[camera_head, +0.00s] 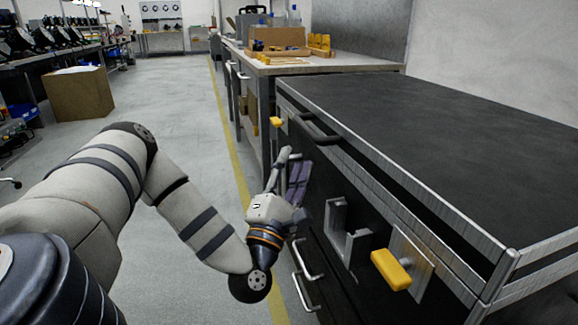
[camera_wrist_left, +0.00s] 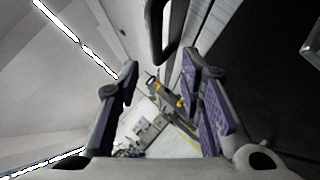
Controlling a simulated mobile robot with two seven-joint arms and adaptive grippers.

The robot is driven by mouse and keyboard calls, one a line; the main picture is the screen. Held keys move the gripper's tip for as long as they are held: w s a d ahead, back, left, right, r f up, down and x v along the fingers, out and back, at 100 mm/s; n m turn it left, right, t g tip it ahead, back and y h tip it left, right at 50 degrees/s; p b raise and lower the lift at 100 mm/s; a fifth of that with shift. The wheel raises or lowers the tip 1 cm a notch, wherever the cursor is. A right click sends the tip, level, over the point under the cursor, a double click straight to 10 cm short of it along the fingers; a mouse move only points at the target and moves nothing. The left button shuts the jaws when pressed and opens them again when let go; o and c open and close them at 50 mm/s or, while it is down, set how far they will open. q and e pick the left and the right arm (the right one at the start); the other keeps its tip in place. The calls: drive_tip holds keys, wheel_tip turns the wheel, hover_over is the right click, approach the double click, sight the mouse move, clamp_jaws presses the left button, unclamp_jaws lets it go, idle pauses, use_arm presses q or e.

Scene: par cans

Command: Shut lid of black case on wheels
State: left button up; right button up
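The black case (camera_head: 330,190) fills the right side of the head view, with metal edging. Its flat black lid (camera_head: 450,110) lies almost level, with a dark gap between the lid's metal rim and the body's rim along the front. A black handle (camera_head: 316,130) sits on the lid's front edge; a dark handle shows at the top of the left wrist view (camera_wrist_left: 165,35). My left gripper (camera_head: 291,164) is beside the case's front face, below that handle. In the left wrist view its purple-padded fingers (camera_wrist_left: 160,80) are apart, with nothing between them. My right gripper is not in view.
A workbench (camera_head: 300,65) with a wooden tray stands behind the case. A cardboard box (camera_head: 78,95) is at left. The grey floor (camera_head: 190,90) between is clear.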

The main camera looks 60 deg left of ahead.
use_arm(q)
drive_tip(key=v, duration=0.3)
drive_tip(key=shift+s+f, duration=0.1)
drive_tip(key=shift+y, duration=0.3)
